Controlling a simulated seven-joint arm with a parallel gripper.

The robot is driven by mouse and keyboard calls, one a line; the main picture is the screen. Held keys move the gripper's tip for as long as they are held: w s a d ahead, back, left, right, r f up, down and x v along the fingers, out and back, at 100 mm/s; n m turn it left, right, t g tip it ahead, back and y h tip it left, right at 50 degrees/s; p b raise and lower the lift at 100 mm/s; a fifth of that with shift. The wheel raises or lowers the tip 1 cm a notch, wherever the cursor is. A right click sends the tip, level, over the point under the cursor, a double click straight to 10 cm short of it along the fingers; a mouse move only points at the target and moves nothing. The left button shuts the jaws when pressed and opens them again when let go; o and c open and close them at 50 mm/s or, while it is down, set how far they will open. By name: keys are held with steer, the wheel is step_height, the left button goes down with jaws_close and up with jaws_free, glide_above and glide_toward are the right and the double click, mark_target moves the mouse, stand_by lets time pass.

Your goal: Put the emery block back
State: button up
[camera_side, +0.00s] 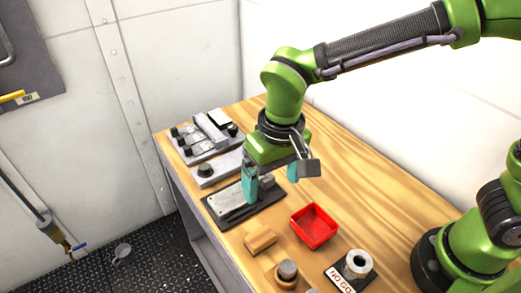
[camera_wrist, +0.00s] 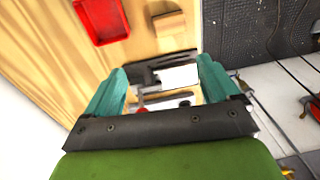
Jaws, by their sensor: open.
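My gripper (camera_side: 271,191) has two teal fingers, spread apart with nothing seen between them. It hangs over the far-middle part of the bench, above a dark board with a pale grey plate (camera_side: 231,202). In the wrist view the gripper (camera_wrist: 162,68) is open, and the pale plate (camera_wrist: 179,77) shows below, between the fingers. A tan block (camera_side: 260,241) lies on the bare wood nearer the camera; it also shows in the wrist view (camera_wrist: 168,25). I cannot tell for sure which piece is the emery block.
A red tray (camera_side: 314,226) sits right of the tan block. A NO GO gauge stand (camera_side: 356,265) and a round knob piece (camera_side: 287,271) stand nearer the camera. Grey fixtures (camera_side: 206,138) fill the far end. A white wall borders the bench.

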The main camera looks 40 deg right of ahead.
steer(key=s+d+r+m+t, duration=0.1)
steer(key=s+d+r+t, duration=0.2)
steer(key=d, duration=0.7)
steer(key=s+d+r+m+t+y, duration=0.1)
steer(key=d+r, duration=0.4)
steer(key=d, duration=0.6)
steer(key=s+m+t, duration=0.1)
steer(key=s+t, duration=0.1)
steer(key=shift+s+d+r+m+t, duration=0.25)
steer(key=shift+d+r+m+t, duration=0.05)
steer(key=shift+r+t, duration=0.1)
